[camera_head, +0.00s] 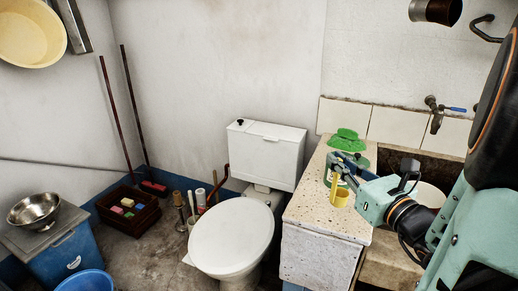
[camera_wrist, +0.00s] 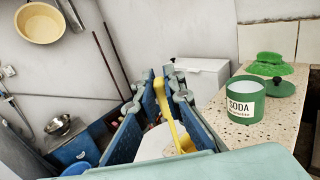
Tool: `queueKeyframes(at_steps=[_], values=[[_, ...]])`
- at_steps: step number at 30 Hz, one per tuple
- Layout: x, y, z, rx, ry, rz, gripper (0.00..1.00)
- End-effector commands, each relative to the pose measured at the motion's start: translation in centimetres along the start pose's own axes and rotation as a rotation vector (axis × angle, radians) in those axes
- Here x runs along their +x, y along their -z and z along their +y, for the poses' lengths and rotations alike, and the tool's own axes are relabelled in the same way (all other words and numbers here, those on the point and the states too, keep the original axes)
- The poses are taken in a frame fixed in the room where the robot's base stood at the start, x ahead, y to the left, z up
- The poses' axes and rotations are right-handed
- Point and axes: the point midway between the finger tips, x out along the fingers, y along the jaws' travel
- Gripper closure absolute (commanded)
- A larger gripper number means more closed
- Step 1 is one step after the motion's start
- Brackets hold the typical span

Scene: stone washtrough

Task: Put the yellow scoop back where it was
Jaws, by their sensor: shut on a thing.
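The yellow scoop (camera_head: 341,198) is in my gripper (camera_head: 338,168), its handle upright between the fingers and its cup low over the speckled counter (camera_head: 325,222). I cannot tell whether the cup touches the counter. In the wrist view the yellow handle (camera_wrist: 170,115) shows between the two blue fingers of my gripper (camera_wrist: 160,77); the cup is mostly hidden there. A green tin labelled SODA (camera_wrist: 245,104) stands open on the counter, to the right of the fingers. Its apparent green lid (camera_wrist: 280,88) lies behind it. In the head view my gripper partly hides the tin.
A green brush (camera_head: 348,141) lies at the counter's back by the tiles. A white toilet (camera_head: 232,235) stands left of the counter. The stone basin and tap (camera_head: 435,115) are at the right. A blue bin with a metal bowl (camera_head: 36,210) is far left.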

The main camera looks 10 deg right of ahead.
Motion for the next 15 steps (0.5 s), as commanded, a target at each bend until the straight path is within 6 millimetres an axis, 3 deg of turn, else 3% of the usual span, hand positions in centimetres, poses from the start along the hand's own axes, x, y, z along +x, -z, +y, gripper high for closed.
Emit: queueKeyframes(at_steps=[5,7,15], values=[[1.0,0.0,-0.1,0.005,0.002,0.004,1.0],[2.7,1.6,-0.4,0.002,-0.002,0.002,1.0],[8.5,5.0,-1.9,0.002,0.002,0.003,1.0]])
